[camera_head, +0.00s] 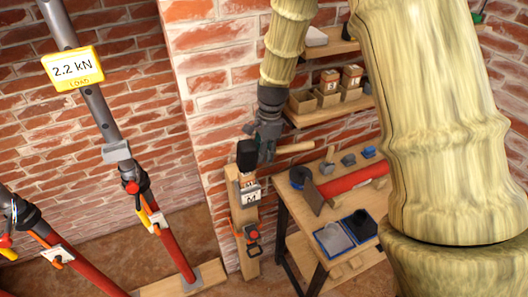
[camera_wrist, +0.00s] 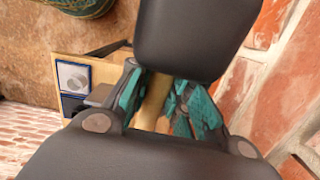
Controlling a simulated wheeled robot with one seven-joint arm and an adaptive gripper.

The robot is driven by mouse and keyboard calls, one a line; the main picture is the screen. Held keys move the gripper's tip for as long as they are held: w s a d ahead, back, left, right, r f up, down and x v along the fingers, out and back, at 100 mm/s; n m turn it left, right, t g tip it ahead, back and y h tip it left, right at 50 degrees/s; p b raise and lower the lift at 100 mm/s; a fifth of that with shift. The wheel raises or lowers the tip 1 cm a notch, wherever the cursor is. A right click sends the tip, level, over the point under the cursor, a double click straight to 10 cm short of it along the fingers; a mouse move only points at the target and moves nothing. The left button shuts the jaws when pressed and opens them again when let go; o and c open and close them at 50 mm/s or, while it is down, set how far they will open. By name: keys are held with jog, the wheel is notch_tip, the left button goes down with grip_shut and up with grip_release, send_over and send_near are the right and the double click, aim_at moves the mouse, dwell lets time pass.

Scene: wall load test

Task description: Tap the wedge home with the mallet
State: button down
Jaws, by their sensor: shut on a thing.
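My gripper (camera_head: 268,150) is shut on the mallet near the brick pillar. The mallet has a black head (camera_head: 247,154) and a pale wooden handle (camera_head: 297,148) that sticks out to the right of my fingers. In the wrist view, the handle (camera_wrist: 153,100) runs between the teal-padded fingers, with the dark head (camera_wrist: 195,35) large above them. The head shows right at the top of an upright wooden board (camera_head: 249,215) with a tag marked M; I cannot tell whether they touch. I cannot clearly pick out the wedge.
A sloping prop (camera_head: 172,240) with a yellow 2.2 kN display (camera_head: 72,67) stands at left, its foot on a timber plank (camera_head: 160,288). A bench (camera_head: 300,222) with tools, a red cylinder (camera_head: 352,181) and a blue tray (camera_head: 335,238) is at right. Shelves (camera_head: 325,116) hang above it.

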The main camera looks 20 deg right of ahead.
notch_tip(320, 180, down, 6)
jog(key=shift+r+b, duration=0.25)
jog(key=shift+b, duration=0.85)
notch_tip(320, 180, up, 3)
jog(key=shift+f+p, duration=0.2)
jog(key=shift+p, duration=0.75)
jog(key=shift+r, duration=3)
